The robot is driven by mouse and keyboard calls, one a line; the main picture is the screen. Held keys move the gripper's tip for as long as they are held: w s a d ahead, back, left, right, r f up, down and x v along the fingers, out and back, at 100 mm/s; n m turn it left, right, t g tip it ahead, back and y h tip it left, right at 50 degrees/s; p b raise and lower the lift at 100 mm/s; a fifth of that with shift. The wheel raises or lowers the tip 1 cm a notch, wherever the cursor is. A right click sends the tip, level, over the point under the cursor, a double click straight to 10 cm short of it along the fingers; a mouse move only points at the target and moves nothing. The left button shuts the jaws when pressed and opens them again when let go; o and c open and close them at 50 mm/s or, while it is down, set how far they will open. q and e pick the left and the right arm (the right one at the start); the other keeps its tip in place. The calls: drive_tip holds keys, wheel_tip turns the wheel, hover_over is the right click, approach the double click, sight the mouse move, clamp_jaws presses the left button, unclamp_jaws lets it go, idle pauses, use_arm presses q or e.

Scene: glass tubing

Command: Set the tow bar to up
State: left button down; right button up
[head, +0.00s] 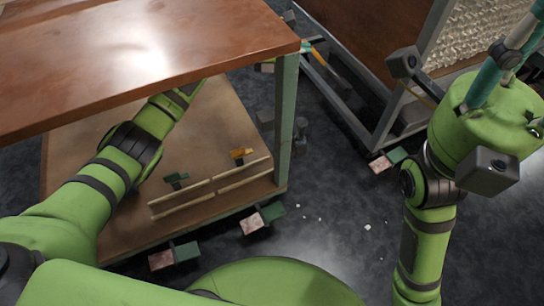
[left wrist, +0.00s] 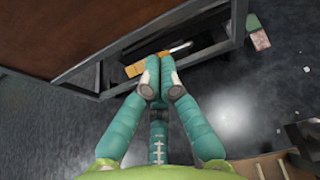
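The tow bar shows at the dark cart on the right, as an orange piece (head: 319,57) low by its frame. In the left wrist view its orange end (left wrist: 135,68) lies beside the fingertips, and a pale length (left wrist: 180,47) lies past them. My left gripper (head: 305,46) reaches under the table and out past its far leg. In the left wrist view its teal fingers (left wrist: 159,75) are drawn together at the bar. Whether the bar lies between them is hidden. My right gripper (head: 492,78) is raised at the upper right, partly cut off, away from the bar.
A wooden table (head: 140,60) with a lower shelf (head: 110,185) covers much of the left. Its green leg (head: 286,120) stands near my left gripper. The dark cart (head: 375,25) stands at the back right. The floor (head: 330,190) between holds small pale scraps.

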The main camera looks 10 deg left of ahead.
use_arm(q)
drive_tip(key=s+a+f+b, duration=0.2)
drive_tip(key=s+a+f, duration=0.1)
drive_tip(key=f, duration=0.3)
drive_tip(key=s+a+f+b, duration=0.1)
drive_tip(key=s+a+f, duration=0.1)
drive_tip(key=a+f, duration=0.25)
drive_tip(key=s+v, duration=0.1)
drive_tip(key=v, duration=0.8)
drive_tip(key=s+d+f+n+h, duration=0.1)
drive_tip(key=s+d+n+h, duration=0.1)
drive_tip(key=s+n, duration=0.2)
drive_tip(key=s+d+n+h, duration=0.2)
drive_tip(key=s+n, duration=0.2)
drive_tip(key=n, duration=0.4)
drive_tip(key=s+d+f+n+h, duration=0.1)
drive_tip(key=s+d+n, duration=0.1)
drive_tip(key=s+n, duration=0.3)
drive_tip(key=shift+d+f+n+g+h, duration=0.3)
drive_tip(key=shift+d+f+n+h, duration=0.1)
drive_tip(key=shift+n, duration=0.5)
drive_tip(key=s+d+r+n+g+h, duration=0.1)
drive_tip(key=s+d+n+h, duration=0.1)
drive_tip(key=s+d, duration=0.3)
drive_tip(key=shift+d+r, duration=0.35)
drive_tip(key=shift+d, duration=0.3)
